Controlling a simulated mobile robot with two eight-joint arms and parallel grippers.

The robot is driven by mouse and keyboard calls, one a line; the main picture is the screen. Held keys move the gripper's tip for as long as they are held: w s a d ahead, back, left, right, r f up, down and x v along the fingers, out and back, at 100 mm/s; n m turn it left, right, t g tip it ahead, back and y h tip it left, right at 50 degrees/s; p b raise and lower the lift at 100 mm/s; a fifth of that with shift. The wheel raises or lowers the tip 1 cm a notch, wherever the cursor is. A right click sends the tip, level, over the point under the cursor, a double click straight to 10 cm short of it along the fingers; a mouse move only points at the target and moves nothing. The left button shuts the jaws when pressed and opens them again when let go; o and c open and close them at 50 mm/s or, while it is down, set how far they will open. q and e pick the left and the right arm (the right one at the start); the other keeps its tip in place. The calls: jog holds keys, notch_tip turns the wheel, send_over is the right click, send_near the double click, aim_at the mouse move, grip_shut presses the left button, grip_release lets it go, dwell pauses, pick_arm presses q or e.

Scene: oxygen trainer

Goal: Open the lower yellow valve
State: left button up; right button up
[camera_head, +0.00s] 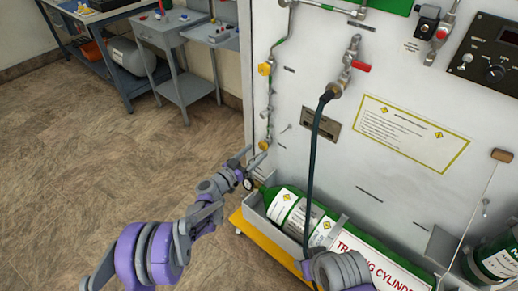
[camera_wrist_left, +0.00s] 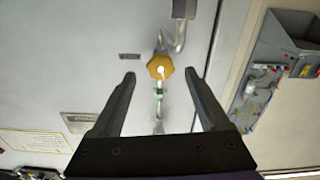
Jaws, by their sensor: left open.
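The lower yellow valve (camera_head: 264,145) sits on the thin pipe along the left edge of the white panel. An upper yellow valve (camera_head: 264,69) is on the same pipe. My left gripper (camera_head: 256,158) is open and empty, just below and left of the lower valve in the head view. In the left wrist view, a yellow valve knob (camera_wrist_left: 160,67), apparently the lower one, shows between the tips of my open left gripper (camera_wrist_left: 159,76). It looks beyond the fingers; contact cannot be seen.
A green cylinder (camera_head: 290,212) lies in a grey tray on a yellow base (camera_head: 262,246), just below my left gripper. A dark hose (camera_head: 313,160) hangs from a red-handled valve (camera_head: 361,66). Open floor (camera_head: 110,140) lies left; a grey cart (camera_head: 180,52) stands behind.

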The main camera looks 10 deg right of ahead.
aim_at(261, 147)
pick_arm(q)
jog(key=shift+x, duration=1.75)
jog(key=shift+w, duration=0.1)
grip_shut()
jog(key=n+b, duration=0.1)
jog(key=n, duration=0.4)
jog(key=shift+n, duration=0.4)
grip_release()
jog(key=shift+a, duration=0.1)
jog(key=v, duration=1)
jog(key=shift+s+a+p, duration=0.3)
jog(key=shift+p, duration=0.15)
